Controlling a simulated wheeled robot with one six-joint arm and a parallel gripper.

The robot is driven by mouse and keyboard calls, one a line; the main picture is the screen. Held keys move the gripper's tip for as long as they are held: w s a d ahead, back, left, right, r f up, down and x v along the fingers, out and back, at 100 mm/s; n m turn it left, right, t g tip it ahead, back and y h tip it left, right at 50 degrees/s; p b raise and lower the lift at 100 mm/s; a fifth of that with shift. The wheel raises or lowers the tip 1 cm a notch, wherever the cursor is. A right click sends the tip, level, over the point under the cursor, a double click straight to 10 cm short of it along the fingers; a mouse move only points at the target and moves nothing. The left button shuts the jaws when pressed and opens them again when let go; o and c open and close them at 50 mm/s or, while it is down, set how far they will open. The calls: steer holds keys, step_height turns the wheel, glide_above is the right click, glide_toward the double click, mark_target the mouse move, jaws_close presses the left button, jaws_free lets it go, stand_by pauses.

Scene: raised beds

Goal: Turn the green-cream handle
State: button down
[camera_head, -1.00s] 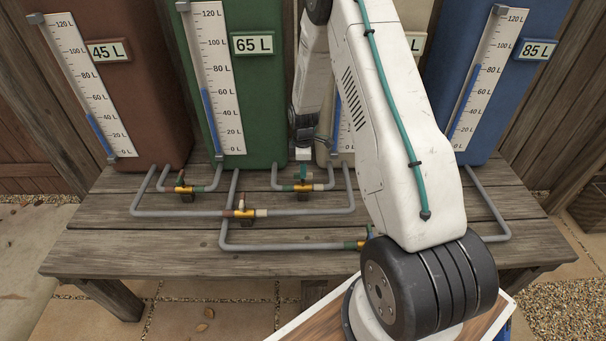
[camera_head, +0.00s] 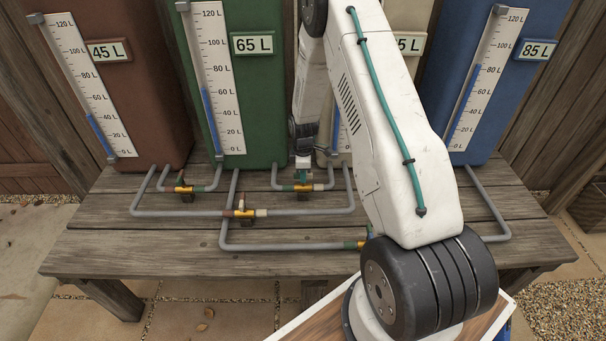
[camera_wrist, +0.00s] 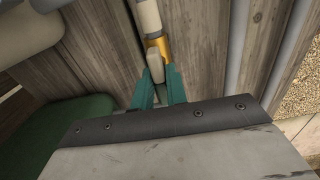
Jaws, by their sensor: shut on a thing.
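The green-cream valve (camera_head: 303,188) sits on the grey pipe between the green tank (camera_head: 262,120) and the cream tank, with a green band on its left and a cream band on its right. In the wrist view its brass body (camera_wrist: 163,47) and cream band (camera_wrist: 148,15) show. The pale handle (camera_wrist: 154,60) stands between the teal fingers of my gripper (camera_wrist: 158,74), which is shut on it. In the head view my gripper (camera_head: 302,174) is directly above the valve, and the handle is mostly hidden by it.
Other valves sit on nearby pipes: one at left (camera_head: 182,188), one in the middle (camera_head: 243,212), and one partly behind my arm (camera_head: 362,244). The red tank (camera_head: 150,100) and blue tank (camera_head: 500,110) stand at the sides. The wooden bench (camera_head: 150,240) is clear in front.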

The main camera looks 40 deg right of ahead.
steer(key=shift+m, duration=0.3)
steer(key=m, duration=0.3)
steer(key=shift+m, duration=0.4)
steer(key=m, duration=0.4)
steer(key=shift+m, duration=0.3)
steer(key=m, duration=0.4)
steer(key=shift+m, duration=2.1)
steer(key=c, duration=1.4)
jaws_free()
